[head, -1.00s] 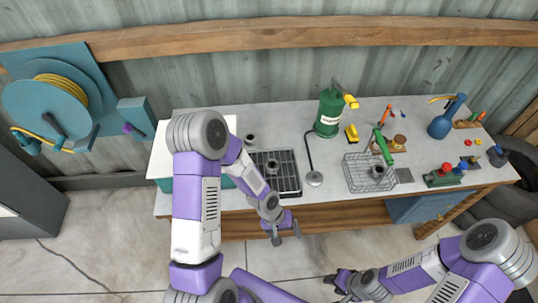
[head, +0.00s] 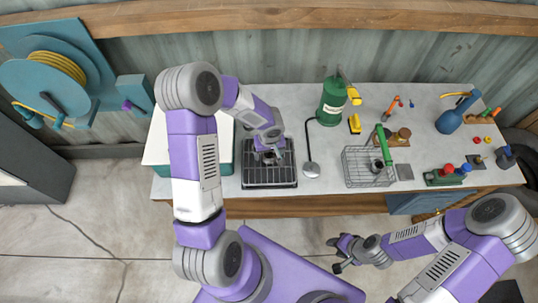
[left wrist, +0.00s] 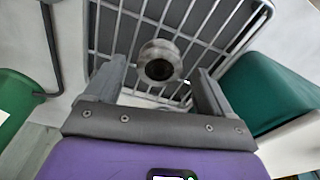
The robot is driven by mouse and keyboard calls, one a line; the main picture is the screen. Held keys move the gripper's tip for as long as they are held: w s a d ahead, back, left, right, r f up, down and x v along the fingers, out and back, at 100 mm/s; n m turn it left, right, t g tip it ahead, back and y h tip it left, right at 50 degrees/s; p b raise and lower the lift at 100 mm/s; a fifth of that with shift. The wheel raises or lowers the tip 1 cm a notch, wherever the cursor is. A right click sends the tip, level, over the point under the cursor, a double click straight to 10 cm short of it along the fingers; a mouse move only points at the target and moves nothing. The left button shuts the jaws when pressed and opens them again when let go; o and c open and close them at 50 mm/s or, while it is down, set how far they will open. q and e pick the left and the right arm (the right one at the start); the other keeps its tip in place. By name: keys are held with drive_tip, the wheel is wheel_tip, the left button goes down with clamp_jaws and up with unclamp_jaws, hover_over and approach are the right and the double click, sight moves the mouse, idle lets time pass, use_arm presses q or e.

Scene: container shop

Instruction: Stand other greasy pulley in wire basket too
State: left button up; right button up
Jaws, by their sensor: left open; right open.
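A grey ring-shaped pulley (left wrist: 160,62) is on the dark slatted rack (head: 270,178) on the bench. My left gripper (head: 268,158) is over the rack with its jaws open. In the left wrist view the pulley shows between and just beyond its fingers (left wrist: 160,85); I cannot tell whether they touch it. In the head view the gripper mostly hides this pulley. The wire basket (head: 350,180) stands to the right on the bench, with another dark pulley (head: 377,166) inside. My right gripper (head: 338,255) is open and empty, in front of the bench.
A green canister (head: 331,103) stands behind. A green-handled tool (head: 383,145) rises at the basket's back edge. A white-topped teal box (head: 226,160) is left of the rack.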

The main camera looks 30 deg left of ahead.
use_arm(q)
drive_tip(key=shift+a+f, duration=0.1)
drive_tip(key=shift+f, duration=0.45)
drive_tip(key=c, duration=1.2)
